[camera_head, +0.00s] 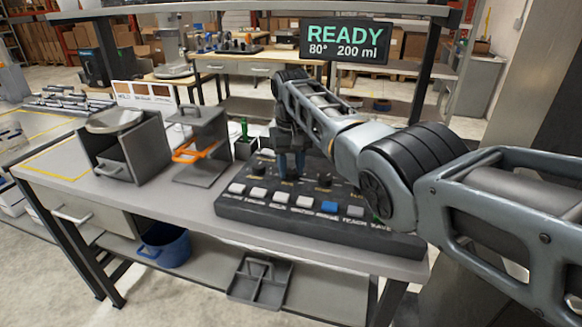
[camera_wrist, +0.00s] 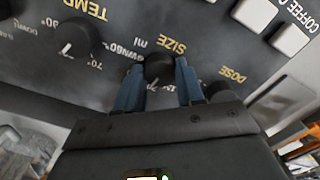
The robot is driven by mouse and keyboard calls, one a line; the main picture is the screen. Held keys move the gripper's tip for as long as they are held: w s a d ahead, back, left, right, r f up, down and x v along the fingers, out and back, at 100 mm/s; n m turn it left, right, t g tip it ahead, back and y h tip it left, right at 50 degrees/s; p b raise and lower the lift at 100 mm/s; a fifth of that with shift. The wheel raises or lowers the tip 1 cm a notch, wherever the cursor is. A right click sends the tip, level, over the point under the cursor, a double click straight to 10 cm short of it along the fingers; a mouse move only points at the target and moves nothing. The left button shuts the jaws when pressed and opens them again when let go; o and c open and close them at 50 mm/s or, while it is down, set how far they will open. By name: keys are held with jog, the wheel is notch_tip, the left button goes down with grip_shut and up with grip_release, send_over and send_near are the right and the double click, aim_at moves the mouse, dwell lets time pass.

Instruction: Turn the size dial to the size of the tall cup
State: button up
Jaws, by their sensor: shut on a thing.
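The size dial (camera_wrist: 158,68) is a dark round knob beside the yellow word SIZE on the control panel. My gripper (camera_wrist: 159,82) has its two blue fingers on either side of this dial and is shut on it. In the head view my gripper (camera_head: 290,170) reaches down onto the panel (camera_head: 232,210) and hides the dial. The display (camera_head: 345,41) reads READY, 80° and 200 ml. I cannot make out a tall cup in either view.
The temp dial (camera_wrist: 73,38) and the dose dial (camera_wrist: 220,91) flank the size dial closely. A row of white buttons and one blue button (camera_head: 330,207) lines the panel's front. A grey box (camera_head: 125,150) and a stand with an orange part (camera_head: 197,152) are to the left.

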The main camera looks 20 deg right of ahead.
aim_at(291, 171)
jog(key=shift+n, duration=0.8)
jog(key=o, duration=1)
jog(key=shift+o, duration=0.2)
jog(key=shift+r, duration=0.15)
notch_tip(291, 171, up, 8)
jog(key=shift+f+b, duration=0.25)
jog(key=shift+b, duration=0.15)
